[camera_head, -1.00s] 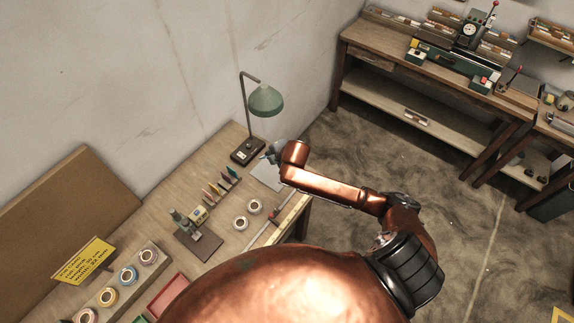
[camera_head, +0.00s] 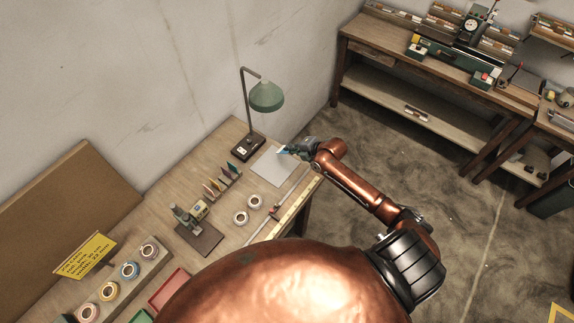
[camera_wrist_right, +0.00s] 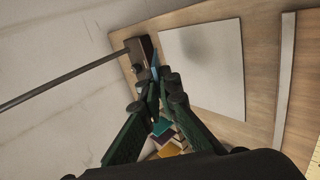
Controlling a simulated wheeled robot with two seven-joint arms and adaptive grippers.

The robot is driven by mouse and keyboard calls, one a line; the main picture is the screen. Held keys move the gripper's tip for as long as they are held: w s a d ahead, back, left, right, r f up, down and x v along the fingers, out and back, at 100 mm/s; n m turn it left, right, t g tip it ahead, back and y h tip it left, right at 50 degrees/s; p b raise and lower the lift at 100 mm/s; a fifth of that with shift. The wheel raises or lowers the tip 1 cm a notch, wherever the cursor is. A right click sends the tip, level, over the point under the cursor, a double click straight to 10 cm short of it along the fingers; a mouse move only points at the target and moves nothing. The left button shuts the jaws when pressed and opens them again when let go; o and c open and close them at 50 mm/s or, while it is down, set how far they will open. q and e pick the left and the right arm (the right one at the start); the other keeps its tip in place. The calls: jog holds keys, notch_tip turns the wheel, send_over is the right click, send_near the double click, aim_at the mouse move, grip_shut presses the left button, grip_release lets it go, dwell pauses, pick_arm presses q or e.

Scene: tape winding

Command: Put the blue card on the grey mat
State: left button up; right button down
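The pale grey mat (camera_head: 268,170) lies flat on the workbench in front of the lamp; it also shows in the right wrist view (camera_wrist_right: 205,70). My right gripper (camera_head: 288,150) is above the bench, by the mat's far right corner in the head view. In the right wrist view its fingers (camera_wrist_right: 160,92) are closed together on a thin blue card (camera_wrist_right: 155,70), seen nearly edge-on. The card appears raised above the bench, and much of it is hidden by the fingers. My left gripper is not in view.
A green desk lamp (camera_head: 266,97) stands behind the mat. A row of upright coloured cards (camera_head: 221,180) stands to its left. White tape rolls (camera_head: 247,208), a small tape device (camera_head: 198,230) and a long ruler-like strip (camera_head: 290,212) are nearer.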

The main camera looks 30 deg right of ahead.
notch_tip(320, 180, down, 7)
jog(key=b, duration=0.4)
jog(key=shift+b, duration=0.3)
jog(key=shift+r, duration=0.1)
jog(key=c, duration=2.7)
grip_release()
jog(key=o, duration=0.4)
jog(key=shift+p+v, duration=3.05)
jog(key=shift+v, duration=0.95)
jog(key=shift+r, duration=0.1)
